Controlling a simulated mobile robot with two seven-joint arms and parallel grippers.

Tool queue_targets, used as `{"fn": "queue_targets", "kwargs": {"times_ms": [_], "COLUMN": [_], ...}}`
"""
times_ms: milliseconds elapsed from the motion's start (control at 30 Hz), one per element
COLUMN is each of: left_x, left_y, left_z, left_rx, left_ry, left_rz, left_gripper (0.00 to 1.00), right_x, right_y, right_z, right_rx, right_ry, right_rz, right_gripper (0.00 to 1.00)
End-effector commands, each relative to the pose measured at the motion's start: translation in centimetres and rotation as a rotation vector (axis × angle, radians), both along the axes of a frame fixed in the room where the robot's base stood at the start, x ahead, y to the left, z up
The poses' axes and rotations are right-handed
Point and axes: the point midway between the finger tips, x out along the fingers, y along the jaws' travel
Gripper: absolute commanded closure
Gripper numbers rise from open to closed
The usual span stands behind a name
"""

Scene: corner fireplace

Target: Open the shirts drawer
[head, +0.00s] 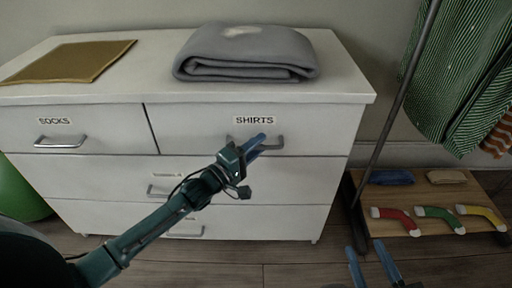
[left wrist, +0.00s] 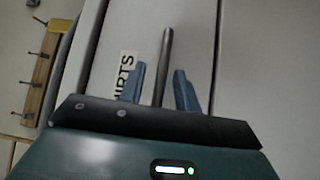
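The shirts drawer (head: 308,117) is the top right drawer of a white dresser, and its front looks flush with the dresser. Its label "SHIRTS" (head: 254,120) sits above a metal bar handle (head: 275,143). My left gripper (head: 257,143) is at this handle, in front of the drawer. In the left wrist view, the handle bar (left wrist: 166,62) runs between the two blue fingers of the left gripper (left wrist: 156,88), with gaps on both sides. My right gripper (head: 371,262) is at the bottom of the head view, with its blue fingers apart and nothing between them.
A folded grey cloth (head: 245,52) and a mustard cloth (head: 68,62) lie on the dresser top. The socks drawer (head: 100,120) is at left. A dark clothes-rack pole (head: 400,105) and a low wooden shelf (head: 400,196) with stockings stand to the right. Floor before the dresser is clear.

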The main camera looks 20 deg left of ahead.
Motion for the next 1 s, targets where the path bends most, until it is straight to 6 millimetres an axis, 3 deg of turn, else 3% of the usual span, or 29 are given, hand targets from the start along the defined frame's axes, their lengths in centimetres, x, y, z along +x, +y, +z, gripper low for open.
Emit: {"fn": "queue_targets", "kwargs": {"times_ms": [100, 500, 1000], "left_x": [-0.02, -0.05, -0.12], "left_y": [-0.01, 0.01, 0.00], "left_z": [-0.02, -0.03, 0.01], "left_rx": [-0.001, -0.001, -0.001], "left_ry": [0.000, 0.000, 0.000], "left_rz": [0.000, 0.000, 0.000], "left_gripper": [0.69, 1.00, 1.00], "right_x": [0.01, 0.02, 0.02], "right_y": [0.00, -0.01, -0.02], "right_z": [0.01, 0.00, 0.10], "right_rx": [0.000, -0.001, -0.002], "right_ry": [0.000, 0.001, 0.004], "right_rz": [0.000, 0.000, -0.001], "right_gripper": [0.64, 0.64, 0.64]}}
